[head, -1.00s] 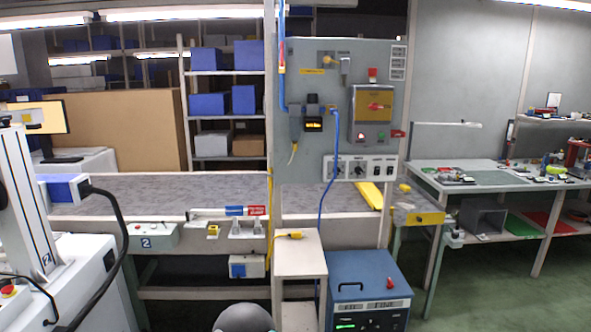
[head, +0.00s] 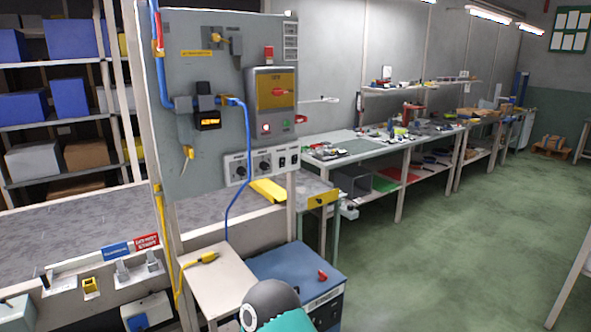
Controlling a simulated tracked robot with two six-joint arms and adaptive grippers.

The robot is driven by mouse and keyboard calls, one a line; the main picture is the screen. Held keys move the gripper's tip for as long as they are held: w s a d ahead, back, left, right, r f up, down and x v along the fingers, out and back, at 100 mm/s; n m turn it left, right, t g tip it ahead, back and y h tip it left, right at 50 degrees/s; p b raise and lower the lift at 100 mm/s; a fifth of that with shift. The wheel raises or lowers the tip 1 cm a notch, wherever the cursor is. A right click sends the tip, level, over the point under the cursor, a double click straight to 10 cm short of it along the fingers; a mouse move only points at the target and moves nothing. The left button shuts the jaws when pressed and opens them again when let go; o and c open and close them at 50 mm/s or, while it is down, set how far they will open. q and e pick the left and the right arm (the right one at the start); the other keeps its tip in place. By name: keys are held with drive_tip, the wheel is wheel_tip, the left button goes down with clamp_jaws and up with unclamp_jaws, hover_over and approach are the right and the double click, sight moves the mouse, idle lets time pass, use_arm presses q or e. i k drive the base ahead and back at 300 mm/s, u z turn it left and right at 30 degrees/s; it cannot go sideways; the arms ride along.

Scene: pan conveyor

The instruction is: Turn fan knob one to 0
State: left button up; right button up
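The grey control panel (head: 215,105) stands upright left of centre in the head view. Low on it is a white switch plate with two round dark knobs side by side, a left knob (head: 239,170) and a right knob (head: 264,164). Which one is fan knob one, and their settings, are too small to read. Neither of my grippers shows, so nothing of mine is seen touching the knobs.
A small beige stand (head: 218,281) and a blue cabinet (head: 291,266) stand below the panel. A blue cable (head: 247,150) hangs across the panel's front. The conveyor (head: 55,232) runs at left, workbenches (head: 340,145) at right. Green floor (head: 450,260) is open at right.

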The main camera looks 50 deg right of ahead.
sight(241, 171)
drive_tip(key=z, duration=0.2)
drive_tip(key=i, duration=0.55)
drive_tip(key=z, duration=0.45)
drive_tip(key=k, duration=0.85)
drive_tip(key=z, duration=0.15)
drive_tip(key=i, duration=0.85)
drive_tip(key=u, duration=0.1)
